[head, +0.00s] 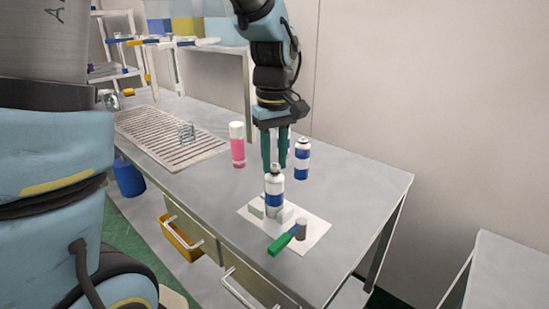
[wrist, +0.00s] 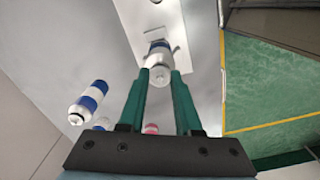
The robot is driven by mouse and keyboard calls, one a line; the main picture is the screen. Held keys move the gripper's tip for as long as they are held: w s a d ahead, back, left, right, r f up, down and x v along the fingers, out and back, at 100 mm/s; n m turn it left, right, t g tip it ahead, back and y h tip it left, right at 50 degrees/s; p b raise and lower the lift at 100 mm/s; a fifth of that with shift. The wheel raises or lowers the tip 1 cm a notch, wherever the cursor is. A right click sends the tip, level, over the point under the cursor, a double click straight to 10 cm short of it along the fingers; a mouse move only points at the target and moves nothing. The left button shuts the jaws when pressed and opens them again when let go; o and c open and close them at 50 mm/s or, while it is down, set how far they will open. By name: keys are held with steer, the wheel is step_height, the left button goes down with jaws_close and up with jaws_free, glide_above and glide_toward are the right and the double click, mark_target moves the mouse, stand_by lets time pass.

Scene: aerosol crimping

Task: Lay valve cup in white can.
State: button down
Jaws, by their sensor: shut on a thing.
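A white can with a blue band (head: 274,199) stands upright on a white mat (head: 315,222), and it also shows in the wrist view (wrist: 158,48). My gripper (head: 275,169) points down just above this can. In the wrist view its teal fingers (wrist: 160,77) are shut on a small pale piece, seemingly the valve cup (wrist: 161,74), in line with the can's top. The fingers partly hide the cup, and I cannot tell whether it touches the can's rim.
A blue-banded can (head: 302,160) and a pink can (head: 238,147) stand behind. A green-handled tool (head: 283,241) lies at the mat's front, near small grey blocks. A slatted rack (head: 170,135) lies left. The bench (head: 365,185) is clear at right.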

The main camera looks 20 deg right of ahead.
stand_by(0.4)
jaws_free()
stand_by(0.6)
stand_by(0.4)
steer(key=shift+r+p, duration=3.1)
steer(key=shift+r, duration=0.4)
